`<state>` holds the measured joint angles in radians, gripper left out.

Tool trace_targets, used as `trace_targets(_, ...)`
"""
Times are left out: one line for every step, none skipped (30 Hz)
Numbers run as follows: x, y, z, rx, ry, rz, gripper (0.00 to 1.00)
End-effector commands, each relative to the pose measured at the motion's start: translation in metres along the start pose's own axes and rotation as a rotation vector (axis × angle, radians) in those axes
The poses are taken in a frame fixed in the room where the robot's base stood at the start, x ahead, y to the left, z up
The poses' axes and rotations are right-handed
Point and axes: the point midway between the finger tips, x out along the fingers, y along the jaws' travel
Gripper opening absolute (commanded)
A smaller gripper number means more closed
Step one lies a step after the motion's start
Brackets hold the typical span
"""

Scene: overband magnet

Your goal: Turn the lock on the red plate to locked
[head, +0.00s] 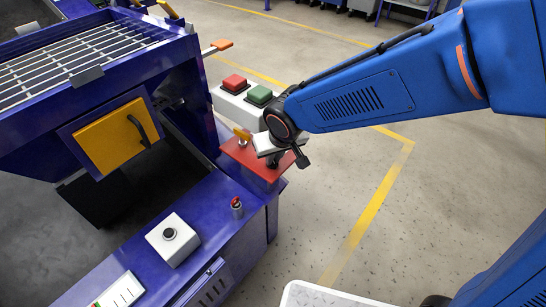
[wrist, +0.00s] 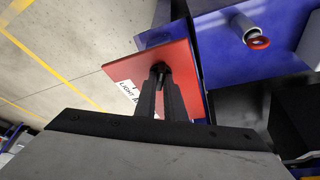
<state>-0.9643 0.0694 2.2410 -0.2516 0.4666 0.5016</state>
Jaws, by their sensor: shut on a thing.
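The red plate (head: 236,152) sits on a corner of the blue machine frame, and shows in the wrist view (wrist: 178,56) with a partly covered white label (wrist: 127,94). My gripper (head: 274,160) is over the plate. In the wrist view its two dark fingers (wrist: 160,76) reach down to the plate and are closed on a small dark lock (wrist: 159,68). The fingers hide most of the lock, so I cannot tell which way it is turned. The head view shows the lock no better, as my gripper covers it.
A yellow handle (head: 241,134) stands by the plate's far edge. A white box with red (head: 233,82) and green (head: 259,95) buttons is behind. Floor at right is open.

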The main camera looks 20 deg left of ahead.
Motion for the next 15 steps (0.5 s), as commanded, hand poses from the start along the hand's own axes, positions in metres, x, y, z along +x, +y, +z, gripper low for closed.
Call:
trace_targets(0.0, 0.0009, 0.0, -0.022, 0.0, -0.01, 0.0)
trace_targets(0.0, 0.0011, 0.0, -0.04, 0.0, -0.017, 0.0)
trace_targets(0.0, 0.0014, 0.0001, -0.062, 0.0, -0.027, 0.0)
trace_targets(0.0001, 0.0016, 0.0002, -0.08, -0.001, -0.034, 0.0)
trace_targets(0.0001, 0.002, 0.0001, -0.098, -0.001, -0.041, 0.0)
trace_targets(0.0002, 0.0023, 0.0, -0.121, 0.0, -0.051, 0.0)
trace_targets(0.0002, 0.0022, 0.0, -0.139, 0.0, -0.059, 0.0)
trace_targets(0.0002, 0.0023, 0.0, -0.157, 0.0, -0.066, 0.0)
trace_targets(0.0002, 0.0023, -0.0001, -0.181, 0.0, -0.076, 0.0)
trace_targets(0.0002, 0.0024, -0.0001, -0.197, 0.0, -0.083, 0.0)
trace_targets(0.0002, 0.0027, -0.0002, -0.213, 0.0, -0.09, 0.0)
trace_targets(0.0003, 0.003, -0.0003, -0.236, 0.0, -0.099, 0.0)
trace_targets(0.0003, 0.0032, -0.0003, -0.252, 0.0, -0.106, 0.0)
trace_targets(0.0003, 0.0031, -0.0003, -0.267, 0.0, -0.113, 0.0)
trace_targets(0.0003, 0.0032, -0.0003, -0.289, 0.0, -0.121, 0.0)
